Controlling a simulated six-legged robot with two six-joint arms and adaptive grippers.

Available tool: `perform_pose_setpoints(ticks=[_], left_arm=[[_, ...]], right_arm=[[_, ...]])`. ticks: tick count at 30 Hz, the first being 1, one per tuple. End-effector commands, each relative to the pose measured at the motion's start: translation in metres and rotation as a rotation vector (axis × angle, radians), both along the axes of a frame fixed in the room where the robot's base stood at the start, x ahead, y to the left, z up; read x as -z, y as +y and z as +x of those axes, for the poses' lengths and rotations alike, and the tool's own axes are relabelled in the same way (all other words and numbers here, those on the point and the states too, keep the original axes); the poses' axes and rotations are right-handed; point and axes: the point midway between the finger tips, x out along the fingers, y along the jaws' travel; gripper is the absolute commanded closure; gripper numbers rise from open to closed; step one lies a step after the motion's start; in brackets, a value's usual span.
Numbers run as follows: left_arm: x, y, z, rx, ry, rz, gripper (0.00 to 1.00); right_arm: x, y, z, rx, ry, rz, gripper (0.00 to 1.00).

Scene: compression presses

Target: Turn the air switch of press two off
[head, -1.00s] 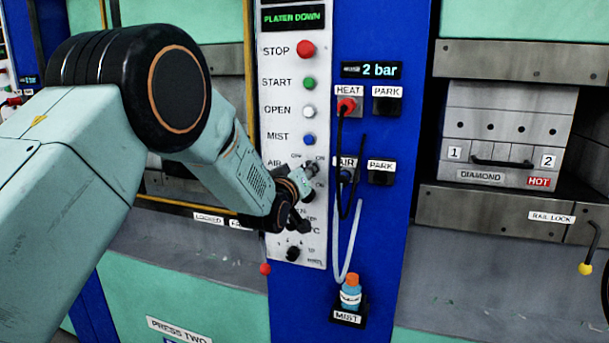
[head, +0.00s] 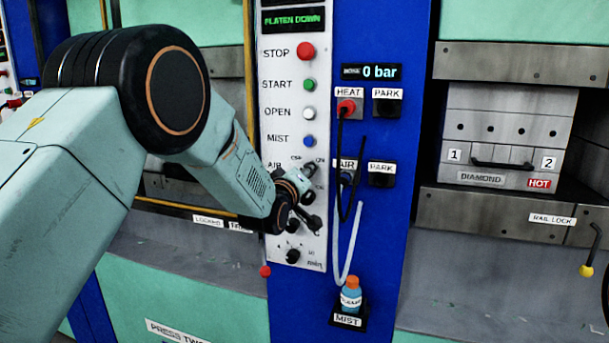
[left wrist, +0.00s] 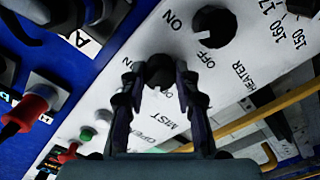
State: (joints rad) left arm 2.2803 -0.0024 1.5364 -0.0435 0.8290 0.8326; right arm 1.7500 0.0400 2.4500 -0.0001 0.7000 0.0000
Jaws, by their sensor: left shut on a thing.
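The air switch, a dark knob (left wrist: 160,68) on the white control panel (left wrist: 140,62), sits between the two fingers of my left gripper (left wrist: 162,82) in the left wrist view. The gripper is shut on this knob. In the head view my left gripper (head: 306,182) is at the panel beside the AIR label and hides most of the switch. The pressure display (head: 372,72) to the right of the panel reads 0 bar. The knob's exact pointing direction is hard to tell. My right gripper is not in view.
STOP (head: 305,51), START (head: 309,84), OPEN (head: 309,113) and MIST (head: 308,141) buttons sit above. The heater knob (left wrist: 215,27) is close to my fingers. Cables and a hose (head: 350,240) hang right of the panel, above a mist bottle (head: 351,294).

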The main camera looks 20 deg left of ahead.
Motion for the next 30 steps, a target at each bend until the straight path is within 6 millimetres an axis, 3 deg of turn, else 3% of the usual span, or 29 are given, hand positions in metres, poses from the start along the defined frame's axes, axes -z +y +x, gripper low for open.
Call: perform_pose_setpoints(ticks=[4, 5, 12, 23, 30], left_arm=[[0.007, -0.001, -0.001, 0.003, 0.014, 0.002, 1.0], [0.007, -0.001, -0.001, 0.003, 0.014, 0.002, 0.67], [0.004, -0.001, -0.001, 0.001, 0.008, 0.001, 0.46], [0.001, 0.0, -0.002, 0.0, 0.003, 0.001, 0.46], [0.001, 0.001, -0.028, 0.0, 0.004, 0.001, 0.46]], right_arm=[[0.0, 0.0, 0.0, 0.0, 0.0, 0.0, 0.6], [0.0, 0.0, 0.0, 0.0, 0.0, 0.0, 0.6], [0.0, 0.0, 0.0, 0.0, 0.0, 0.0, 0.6], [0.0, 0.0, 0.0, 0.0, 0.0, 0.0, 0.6], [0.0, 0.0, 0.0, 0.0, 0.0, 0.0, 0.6]])
